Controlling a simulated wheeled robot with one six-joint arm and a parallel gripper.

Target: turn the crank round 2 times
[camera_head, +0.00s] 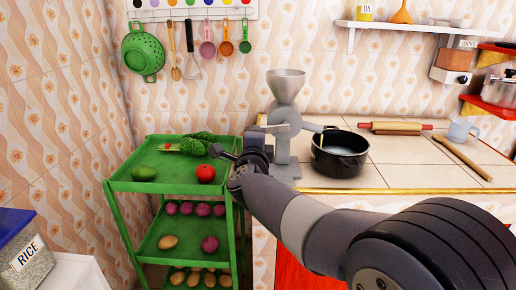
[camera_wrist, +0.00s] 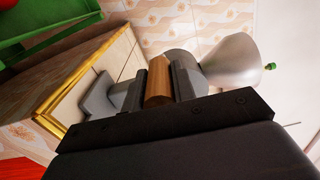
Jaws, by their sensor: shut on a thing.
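A grey grinder with a funnel-shaped hopper (camera_head: 286,85) stands on the left end of the counter. Its body (camera_head: 285,125) carries a grey crank arm on the left side. My gripper (camera_head: 257,140) is at the left of the grinder, at body height. In the wrist view the crank's brown wooden handle (camera_wrist: 158,82) sits between the dark fingers, which are shut on it. The hopper (camera_wrist: 235,60) and the grinder's grey base (camera_wrist: 97,100) show beyond the fingers. In the head view my wrist hides the handle.
A black pot (camera_head: 340,154) stands right of the grinder, under its spout. A green shelf rack (camera_head: 120,178) with vegetables is close on the left. Utensils hang on the wall.

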